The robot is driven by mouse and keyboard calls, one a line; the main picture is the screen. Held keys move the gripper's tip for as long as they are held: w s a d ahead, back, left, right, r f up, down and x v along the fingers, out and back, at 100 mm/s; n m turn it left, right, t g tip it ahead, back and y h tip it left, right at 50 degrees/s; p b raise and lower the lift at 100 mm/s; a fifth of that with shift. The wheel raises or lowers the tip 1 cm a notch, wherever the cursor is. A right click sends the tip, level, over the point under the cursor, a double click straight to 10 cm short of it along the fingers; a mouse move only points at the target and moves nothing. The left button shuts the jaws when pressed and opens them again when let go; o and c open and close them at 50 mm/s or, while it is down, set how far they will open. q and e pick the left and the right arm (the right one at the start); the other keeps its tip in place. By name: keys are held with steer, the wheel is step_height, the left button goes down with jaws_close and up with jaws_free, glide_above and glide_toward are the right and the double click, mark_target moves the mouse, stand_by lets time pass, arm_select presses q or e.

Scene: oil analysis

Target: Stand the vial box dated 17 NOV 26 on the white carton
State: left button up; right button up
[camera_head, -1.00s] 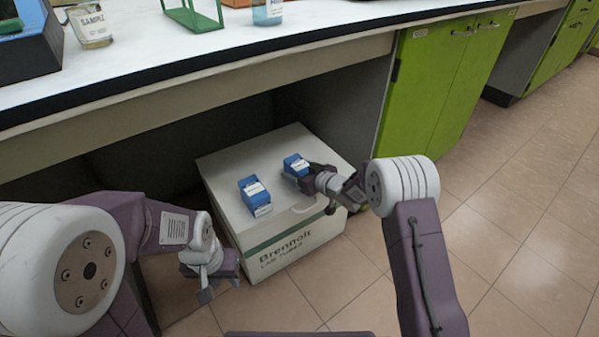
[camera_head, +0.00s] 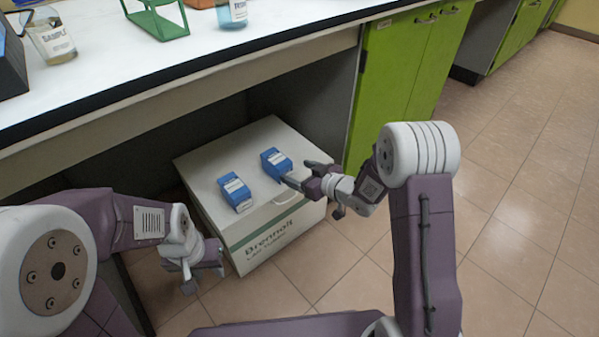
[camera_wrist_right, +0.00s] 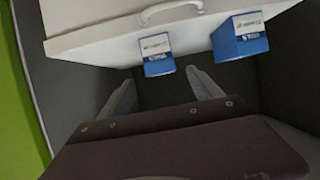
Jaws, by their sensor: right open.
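Two blue vial boxes with white labels stand on top of the white carton (camera_head: 203,165): a left box (camera_head: 235,192) and a right box (camera_head: 276,164). Their dates are too small to read. My right gripper (camera_head: 299,175) is open and empty, just right of the right box, at the carton's front side. The right wrist view shows the carton (camera_wrist_right: 95,38), the right box (camera_wrist_right: 157,56) ahead of the open fingers (camera_wrist_right: 162,84), and the left box (camera_wrist_right: 240,38) further right. My left gripper (camera_head: 202,278) hangs in front of the carton's left end; its jaw opening is unclear.
The carton stands on the tiled floor, partly under a white bench (camera_head: 200,45). On the bench are a sample beaker (camera_head: 52,42), a green frame (camera_head: 160,22) and a blue-liquid bottle (camera_head: 232,12). Green cabinets (camera_head: 395,75) stand right of the recess. The right floor is clear.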

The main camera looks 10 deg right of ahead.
steer(key=shift+s+d, duration=0.1)
steer(key=s+d+f+m+g+h, duration=0.1)
steer(key=s+d+m+g+h, duration=0.1)
steer(key=s+d+m+h, duration=0.25)
steer(key=s+d+f+m+g+h, duration=0.1)
steer(key=s+d+f+g+h, duration=0.15)
steer(key=s+d, duration=0.4)
steer(key=s+m+g, duration=0.2)
steer(key=s+g, duration=0.3)
steer(key=s, duration=1)
steer(key=shift+r+h, duration=0.2)
steer(key=shift+h, duration=0.1)
steer(key=shift+d, duration=0.1)
